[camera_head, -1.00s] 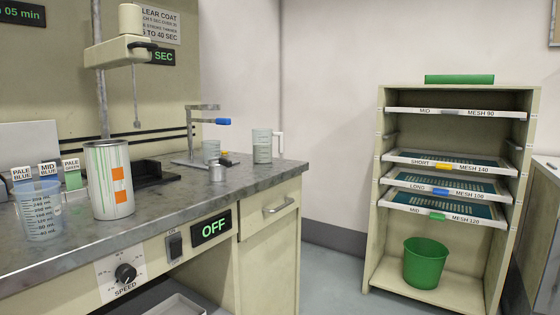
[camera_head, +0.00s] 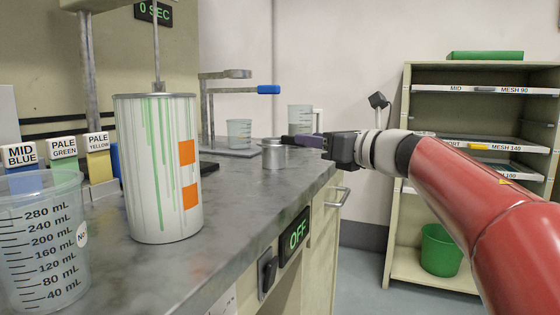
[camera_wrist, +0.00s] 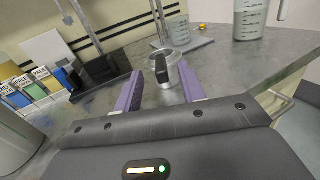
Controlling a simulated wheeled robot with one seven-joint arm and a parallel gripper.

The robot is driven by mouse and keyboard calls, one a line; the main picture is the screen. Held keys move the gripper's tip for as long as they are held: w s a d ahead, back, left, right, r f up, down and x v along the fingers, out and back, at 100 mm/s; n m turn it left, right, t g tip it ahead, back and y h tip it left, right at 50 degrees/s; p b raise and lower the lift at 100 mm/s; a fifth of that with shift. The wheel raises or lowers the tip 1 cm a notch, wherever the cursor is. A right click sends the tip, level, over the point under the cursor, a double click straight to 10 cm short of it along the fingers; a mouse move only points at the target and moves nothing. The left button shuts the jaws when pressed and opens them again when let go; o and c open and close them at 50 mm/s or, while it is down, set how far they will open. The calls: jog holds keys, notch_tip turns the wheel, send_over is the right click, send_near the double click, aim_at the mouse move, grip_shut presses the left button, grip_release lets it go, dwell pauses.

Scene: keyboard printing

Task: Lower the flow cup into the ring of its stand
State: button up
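The flow cup (camera_head: 273,156) is a small metal cup standing upright on the grey bench. In the wrist view the flow cup (camera_wrist: 174,68) has a black handle pointing toward me. The stand (camera_head: 207,118) is a metal post behind and left of the cup, with a ring arm (camera_head: 226,74) at its top and a blue-ended lever (camera_head: 268,90). My gripper (camera_head: 294,141) is at the cup's right in the head view. In the wrist view its purple fingers (camera_wrist: 160,78) are open, one on each side of the handle. The ring's opening is not clear.
A clear beaker (camera_head: 239,133) stands by the stand's post, below the arm. A large paint-streaked can (camera_head: 157,190) and a graduated beaker (camera_head: 42,245) stand at the front left. A jug (camera_head: 300,119) stands behind my gripper.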

aim_at(288, 136)
jog(key=shift+w+a+f+n+g, duration=0.15)
jog(key=shift+a+f+n+g, duration=0.15)
jog(key=shift+n, duration=0.2)
jog(key=shift+w+a, duration=0.2)
jog(key=shift+a, duration=0.1)
jog(key=x, duration=0.4)
jog(key=p+x, duration=0.1)
jog(key=x, duration=0.1)
jog(key=shift+w+a+r, duration=0.1)
jog(key=shift+w+r, duration=0.2)
grip_shut()
